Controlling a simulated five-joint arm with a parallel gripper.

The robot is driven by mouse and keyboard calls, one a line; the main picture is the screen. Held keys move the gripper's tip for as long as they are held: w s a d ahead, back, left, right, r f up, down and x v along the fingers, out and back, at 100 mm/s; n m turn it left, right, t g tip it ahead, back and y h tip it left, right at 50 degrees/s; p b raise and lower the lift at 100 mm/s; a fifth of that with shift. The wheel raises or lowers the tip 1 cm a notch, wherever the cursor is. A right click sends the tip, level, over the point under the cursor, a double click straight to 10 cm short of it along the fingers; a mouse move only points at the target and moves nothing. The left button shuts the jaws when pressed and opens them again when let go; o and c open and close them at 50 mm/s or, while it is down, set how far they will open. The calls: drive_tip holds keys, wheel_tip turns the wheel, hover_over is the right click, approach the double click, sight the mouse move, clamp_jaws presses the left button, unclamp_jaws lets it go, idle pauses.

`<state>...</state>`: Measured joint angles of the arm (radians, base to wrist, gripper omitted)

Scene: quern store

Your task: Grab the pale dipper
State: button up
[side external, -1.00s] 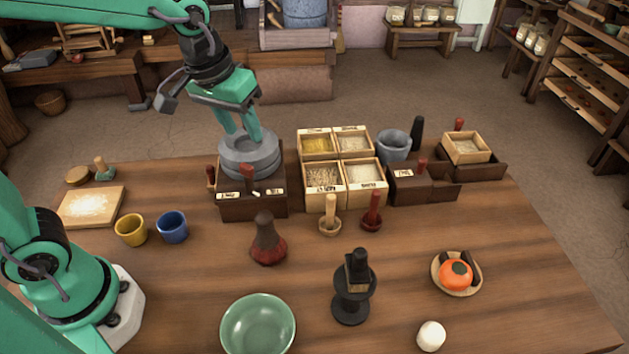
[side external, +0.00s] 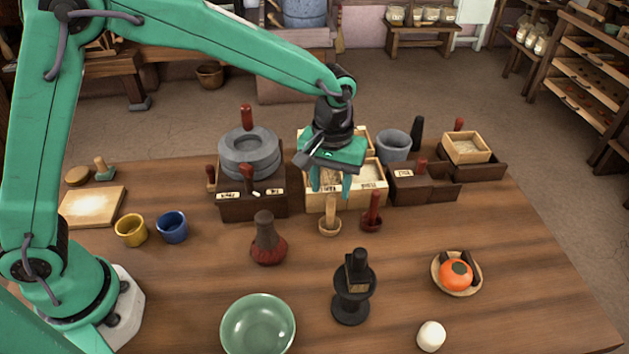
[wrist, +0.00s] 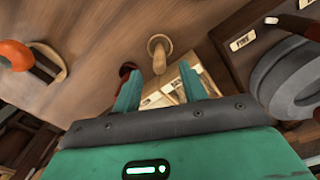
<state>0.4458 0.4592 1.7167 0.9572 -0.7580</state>
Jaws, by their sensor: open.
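The pale dipper (side external: 330,218) is a light wooden cup with an upright handle, standing on the table in front of the grain boxes. It also shows in the wrist view (wrist: 159,48), just beyond the fingertips and roughly in line with the gap between them. A dark red dipper (side external: 371,212) of similar shape stands close to its right. My gripper (side external: 331,190) is open and empty, pointing down.
Grain boxes (side external: 376,192) stand behind the dipper. A stone quern (side external: 249,165) on a dark base is to the left, a dark drawer box (side external: 415,187) to the right. A red-brown flask (side external: 267,244) and a black stand (side external: 351,303) are in front.

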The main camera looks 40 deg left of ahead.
sight(330, 228)
drive_tip(key=shift+w+f, duration=0.1)
drive_tip(key=shift+f, duration=3.85)
clamp_jaws()
